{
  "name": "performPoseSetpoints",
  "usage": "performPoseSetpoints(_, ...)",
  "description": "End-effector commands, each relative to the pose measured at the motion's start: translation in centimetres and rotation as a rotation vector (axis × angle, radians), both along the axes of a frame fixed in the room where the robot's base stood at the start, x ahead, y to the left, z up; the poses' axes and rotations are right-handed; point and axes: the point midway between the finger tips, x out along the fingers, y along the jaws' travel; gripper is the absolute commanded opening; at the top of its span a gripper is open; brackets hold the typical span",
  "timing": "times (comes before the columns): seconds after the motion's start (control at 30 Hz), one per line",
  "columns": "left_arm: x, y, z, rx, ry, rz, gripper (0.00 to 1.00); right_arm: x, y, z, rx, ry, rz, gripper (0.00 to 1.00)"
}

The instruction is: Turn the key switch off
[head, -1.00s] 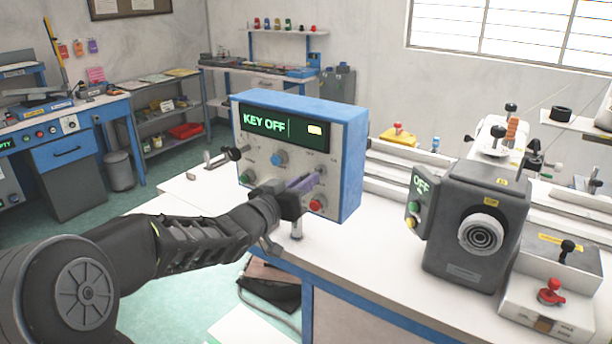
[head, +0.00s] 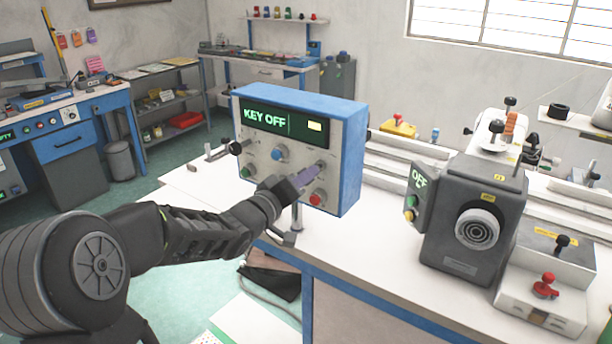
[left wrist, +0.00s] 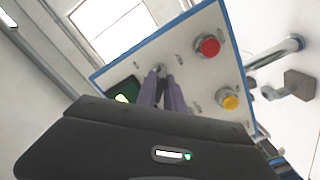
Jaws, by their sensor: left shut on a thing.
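The blue-and-grey control box (head: 352,150) stands on the white bench, and its green display (head: 268,122) reads "KEY OFF" beside a lit yellow block. The key switch (head: 321,164) is on the right of its front panel, above a red button. My left gripper (head: 314,171) reaches it from the front left, with its purple fingers shut on the key. In the left wrist view the fingers (left wrist: 163,80) meet at the small metal key (left wrist: 160,70), which they largely hide. My right gripper is not in view.
A dark machine head (head: 470,220) marked "OFF" stands to the right. Bare bench top lies between them.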

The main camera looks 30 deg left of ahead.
Motion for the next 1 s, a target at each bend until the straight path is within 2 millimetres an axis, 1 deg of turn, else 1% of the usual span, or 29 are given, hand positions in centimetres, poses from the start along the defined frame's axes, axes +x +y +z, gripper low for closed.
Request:
performPoseSetpoints(0.3, 0.0, 0.0, -0.1, -0.001, 0.001, 0.001, 0.00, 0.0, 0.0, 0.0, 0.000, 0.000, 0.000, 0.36)
performPoseSetpoints(0.33, 0.0, 0.0, -0.1, -0.001, 0.001, 0.001, 0.14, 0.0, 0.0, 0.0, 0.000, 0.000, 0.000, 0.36)
performPoseSetpoints(0.5, 0.0, 0.0, 0.0, -0.001, 0.001, 0.001, 0.28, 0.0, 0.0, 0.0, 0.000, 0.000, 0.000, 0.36)
performPoseSetpoints(0.53, 0.0, 0.0, 0.0, -0.001, 0.001, 0.001, 0.29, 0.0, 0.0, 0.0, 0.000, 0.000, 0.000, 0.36)
performPoseSetpoints(0.83, -0.2, 0.0, 0.0, 0.000, 0.000, 0.000, 0.29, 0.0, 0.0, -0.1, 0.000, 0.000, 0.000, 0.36)
performPoseSetpoints(0.93, -1.0, 0.1, 0.0, 0.001, -0.001, 0.002, 0.29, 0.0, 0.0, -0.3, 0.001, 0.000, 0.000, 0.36)
performPoseSetpoints(1.0, -1.9, 0.1, 0.0, 0.001, -0.001, 0.003, 0.29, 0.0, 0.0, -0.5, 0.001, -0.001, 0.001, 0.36)
